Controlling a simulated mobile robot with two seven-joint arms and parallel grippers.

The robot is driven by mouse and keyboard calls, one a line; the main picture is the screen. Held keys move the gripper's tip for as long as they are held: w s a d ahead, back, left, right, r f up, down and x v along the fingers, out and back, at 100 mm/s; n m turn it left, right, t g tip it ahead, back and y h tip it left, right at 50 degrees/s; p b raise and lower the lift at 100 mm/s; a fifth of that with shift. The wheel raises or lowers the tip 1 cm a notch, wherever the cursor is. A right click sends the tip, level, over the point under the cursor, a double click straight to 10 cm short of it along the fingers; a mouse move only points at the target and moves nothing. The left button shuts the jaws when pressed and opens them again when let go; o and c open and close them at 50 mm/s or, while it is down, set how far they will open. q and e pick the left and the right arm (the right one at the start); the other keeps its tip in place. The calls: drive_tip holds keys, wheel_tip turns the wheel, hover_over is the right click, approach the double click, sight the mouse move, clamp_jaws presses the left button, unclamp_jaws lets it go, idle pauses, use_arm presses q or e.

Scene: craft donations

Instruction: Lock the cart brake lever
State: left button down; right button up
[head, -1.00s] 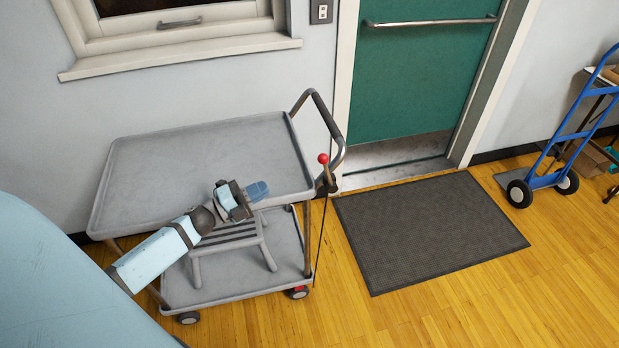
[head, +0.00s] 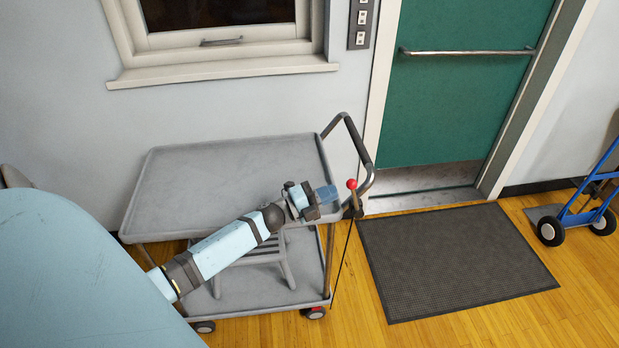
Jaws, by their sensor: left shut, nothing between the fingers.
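The grey cart (head: 170,195) has two decks and stands against the wall. Its brake lever (head: 352,195) has a red ball knob (head: 351,184) and stands near upright at the cart's right end, by the handle (head: 357,147). A thin dark cable (head: 343,262) runs from the lever down towards a wheel with a red part (head: 316,312). My left gripper (head: 330,196) is shut and empty, just left of the knob. A small gap shows between its fingertips and the knob in the picture. My right gripper is not in view.
A grey stool (head: 287,270) stands on the cart's lower deck, partly behind my arm. A dark mat (head: 455,262) lies before the green door (head: 460,95). A blue hand truck (head: 582,215) stands at the far right. The wooden floor in front is clear.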

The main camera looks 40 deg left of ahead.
sight(353, 183)
use_arm(q)
drive_tip(key=shift+x, duration=1.3)
drive_tip(key=shift+w+d+r+p, duration=0.2)
drive_tip(key=shift+r+p, duration=0.25)
drive_tip(key=shift+p, duration=0.75)
drive_tip(key=w+g+p, duration=0.1)
drive_tip(key=p, duration=0.1)
drive_tip(key=w+d+r+g+y+p, duration=0.1)
drive_tip(key=p, duration=0.1)
drive_tip(key=shift+d+r+m+g, duration=0.1)
drive_tip(key=shift+d+m+g, duration=0.2)
drive_tip(key=shift+m, duration=0.1)
drive_tip(key=shift+w+d+p, duration=0.25)
drive_tip(key=shift+d+p, duration=0.05)
drive_tip(key=shift+p, duration=0.15)
drive_tip(key=w+d+f+b, duration=0.3)
drive_tip(key=w+d, duration=0.4)
drive_tip(key=w, duration=0.1)
drive_tip(key=shift+w+b, duration=0.2)
drive_tip(key=shift+b, duration=0.2)
drive_tip(key=shift+d+f, duration=0.1)
